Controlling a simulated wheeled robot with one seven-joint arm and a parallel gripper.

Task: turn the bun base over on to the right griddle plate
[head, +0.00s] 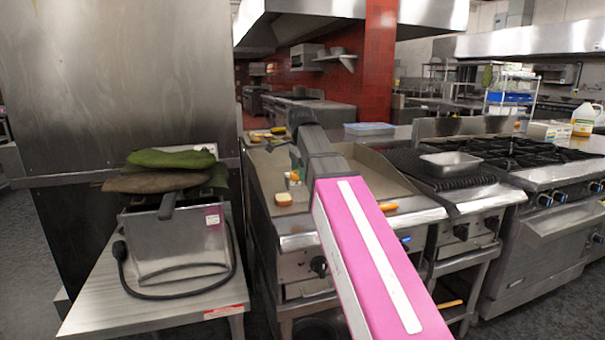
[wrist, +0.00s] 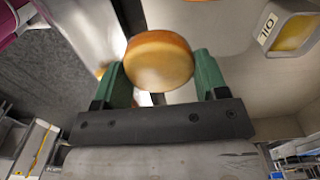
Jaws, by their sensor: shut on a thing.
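The bun base (wrist: 160,62) is round and golden brown. In the wrist view it sits between the two green fingers of my gripper (wrist: 160,80), which are shut on it. In the head view my gripper (head: 296,166) is over the griddle (head: 262,173), largely hidden by my own arm. A small pale and orange piece (head: 284,199) lies on the griddle just below and left of my gripper. My pink and grey arm covers part of the griddle's middle, and the right griddle plate (head: 362,166) shows only partly beyond it.
Several small food pieces (head: 262,136) lie at the griddle's back left. An orange object (head: 388,206) lies at the front edge, right of my arm. A metal tray (head: 450,163) is further right. A container labelled OIL (wrist: 290,32) shows in the wrist view. A fryer (head: 175,245) stands left.

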